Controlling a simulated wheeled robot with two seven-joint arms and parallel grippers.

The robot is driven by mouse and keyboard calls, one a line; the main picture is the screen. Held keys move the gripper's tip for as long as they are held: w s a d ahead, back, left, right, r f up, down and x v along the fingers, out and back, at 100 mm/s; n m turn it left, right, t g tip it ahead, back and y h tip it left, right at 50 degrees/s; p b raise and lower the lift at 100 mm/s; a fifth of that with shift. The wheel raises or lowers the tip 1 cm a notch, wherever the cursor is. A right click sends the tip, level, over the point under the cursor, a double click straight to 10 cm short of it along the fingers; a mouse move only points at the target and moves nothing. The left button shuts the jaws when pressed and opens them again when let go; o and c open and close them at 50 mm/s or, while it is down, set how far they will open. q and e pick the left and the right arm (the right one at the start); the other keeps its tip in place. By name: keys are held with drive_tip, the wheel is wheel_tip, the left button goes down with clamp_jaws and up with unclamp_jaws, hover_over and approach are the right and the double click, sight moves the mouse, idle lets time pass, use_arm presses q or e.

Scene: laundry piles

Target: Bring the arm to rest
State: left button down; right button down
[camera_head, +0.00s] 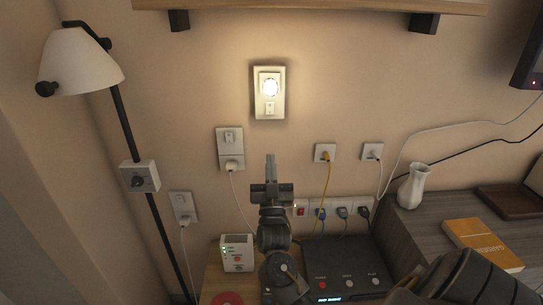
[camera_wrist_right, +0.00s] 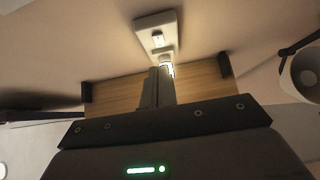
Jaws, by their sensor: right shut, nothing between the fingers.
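My right gripper (camera_head: 270,168) points up in front of the wall in the middle of the head view. Its fingers are together with nothing between them. In the right wrist view the shut fingers (camera_wrist_right: 158,88) show from behind, pointing toward the wall and shelf. The right arm rises from the bottom of the head view, and a large dark arm part fills the bottom right. A lit wall lamp plate (camera_head: 269,92) glows above the gripper, apart from it in the head view; it also shows in the right wrist view (camera_wrist_right: 157,35). My left gripper is not in view.
A floor lamp (camera_head: 80,62) stands left. A wooden shelf (camera_head: 320,6) runs above. Outlets with cords, including a white plate (camera_head: 230,142), line the wall. Below are a white box (camera_head: 237,253) and a dark device (camera_head: 345,262). A vase (camera_head: 413,186) and orange book (camera_head: 482,244) sit right.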

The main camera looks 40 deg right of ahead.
drive_tip(key=shift+s+f, duration=0.1)
drive_tip(key=shift+f, duration=0.1)
idle(0.5)
